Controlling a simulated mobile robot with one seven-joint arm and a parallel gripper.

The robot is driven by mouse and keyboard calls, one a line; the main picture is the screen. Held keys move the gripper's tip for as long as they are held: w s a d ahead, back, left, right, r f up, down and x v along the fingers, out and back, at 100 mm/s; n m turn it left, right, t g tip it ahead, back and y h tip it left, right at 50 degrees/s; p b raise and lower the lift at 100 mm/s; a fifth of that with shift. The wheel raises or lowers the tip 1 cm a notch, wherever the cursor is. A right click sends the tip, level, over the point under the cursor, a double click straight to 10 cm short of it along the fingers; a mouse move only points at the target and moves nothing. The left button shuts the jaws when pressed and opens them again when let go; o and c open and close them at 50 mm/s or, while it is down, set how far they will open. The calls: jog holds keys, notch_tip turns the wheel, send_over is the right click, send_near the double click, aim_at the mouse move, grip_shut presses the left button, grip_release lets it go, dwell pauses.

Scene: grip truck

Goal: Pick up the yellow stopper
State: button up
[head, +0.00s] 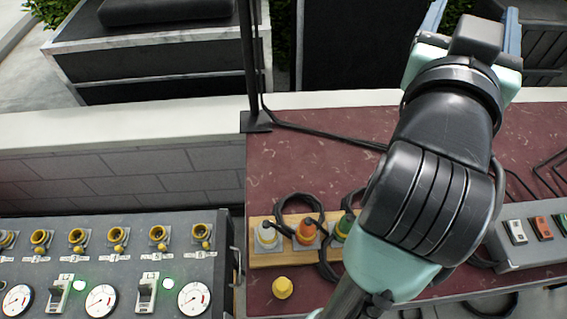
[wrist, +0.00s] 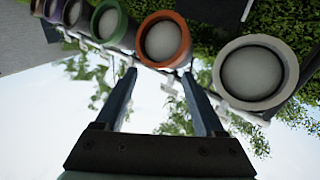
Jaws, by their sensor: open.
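A small yellow stopper (head: 283,288) sits on the red-brown tabletop (head: 300,170), near its front left, just in front of a wooden strip of connectors. My gripper (head: 470,30) is raised at the upper right of the head view, far above and to the right of the stopper. In the wrist view my gripper's two fingers (wrist: 158,85) are spread apart with nothing between them. The stopper is not in the wrist view.
The wooden strip (head: 262,258) holds white, orange and green connectors with black cable loops. A grey panel (head: 110,230) with yellow sockets, gauges and switches stands left. A button box (head: 530,235) lies right. A black pole (head: 252,70) rises at the back left.

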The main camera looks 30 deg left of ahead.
jog(key=r+g+p, duration=0.1)
jog(key=r+p, duration=0.1)
jog(key=p, duration=0.1)
jog(key=n+g+p, duration=0.6)
jog(key=n+g, duration=1.2)
jog(key=n, duration=0.2)
send_over(284, 285)
notch_tip(284, 285, down, 37)
jog(key=shift+f, duration=0.2)
notch_tip(284, 285, down, 7)
jog(key=shift+r+p, duration=0.2)
jog(key=shift+p, duration=0.25)
jog(key=shift+a+f+p, duration=0.1)
jog(key=shift+f+p, duration=0.4)
jog(key=shift+f, duration=2.45)
grip_shut()
